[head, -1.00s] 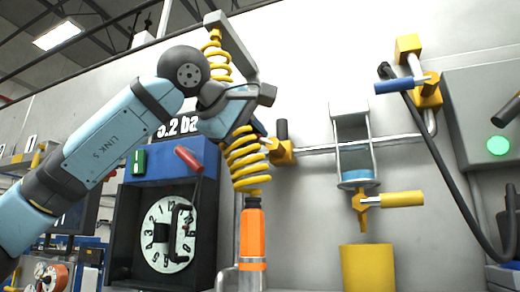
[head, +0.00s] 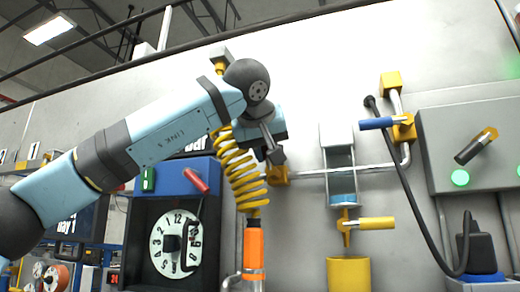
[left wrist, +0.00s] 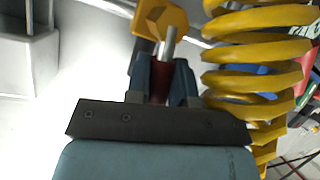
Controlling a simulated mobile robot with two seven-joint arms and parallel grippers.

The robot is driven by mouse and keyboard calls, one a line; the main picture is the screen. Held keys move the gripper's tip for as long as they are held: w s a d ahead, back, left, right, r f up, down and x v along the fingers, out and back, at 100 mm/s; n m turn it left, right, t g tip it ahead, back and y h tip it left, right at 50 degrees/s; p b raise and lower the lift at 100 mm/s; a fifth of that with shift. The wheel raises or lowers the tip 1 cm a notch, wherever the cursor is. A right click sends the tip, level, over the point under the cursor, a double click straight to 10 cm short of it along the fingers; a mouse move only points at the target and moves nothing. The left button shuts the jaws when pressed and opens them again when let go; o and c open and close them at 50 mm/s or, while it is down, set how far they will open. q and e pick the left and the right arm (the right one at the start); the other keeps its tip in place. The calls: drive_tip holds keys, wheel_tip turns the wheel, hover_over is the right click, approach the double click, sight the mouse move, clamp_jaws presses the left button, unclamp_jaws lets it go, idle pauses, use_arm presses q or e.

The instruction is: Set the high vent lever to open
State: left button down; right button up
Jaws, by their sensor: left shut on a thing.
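My left gripper (head: 274,155) is at a yellow valve (head: 279,175) on the wall pipe, just right of a yellow coil. In the left wrist view its fingers are shut on a dark reddish lever handle (left wrist: 161,86), with a metal stem leading to the yellow valve body (left wrist: 160,18). In the head view the gripper hides this handle. Another lever with a blue handle (head: 376,123) sits higher on the right, on a yellow valve (head: 403,130), handle pointing left. No label shows which is the high vent lever. My right gripper is not in view.
The yellow coil (head: 240,175) hangs close beside the gripper, also large in the left wrist view (left wrist: 245,55). A clear cylinder (head: 341,170) with a yellow-handled lever (head: 375,223) stands to the right, above a yellow container (head: 349,272). A black cable (head: 418,195) hangs further right.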

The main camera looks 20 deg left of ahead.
use_arm(q)
drive_tip(key=shift+d+m+y, duration=0.4)
drive_tip(key=shift+m, duration=0.2)
drive_tip(key=shift+d, duration=0.1)
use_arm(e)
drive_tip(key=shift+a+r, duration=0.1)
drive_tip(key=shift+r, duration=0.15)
use_arm(q)
drive_tip(key=shift+y, duration=0.3)
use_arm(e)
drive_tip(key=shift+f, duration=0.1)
use_arm(q)
drive_tip(key=shift+f+m, duration=0.1)
drive_tip(key=shift+m, duration=0.2)
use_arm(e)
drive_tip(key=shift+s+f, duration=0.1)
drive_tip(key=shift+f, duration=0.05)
use_arm(q)
drive_tip(key=c, duration=1)
unclamp_jaws()
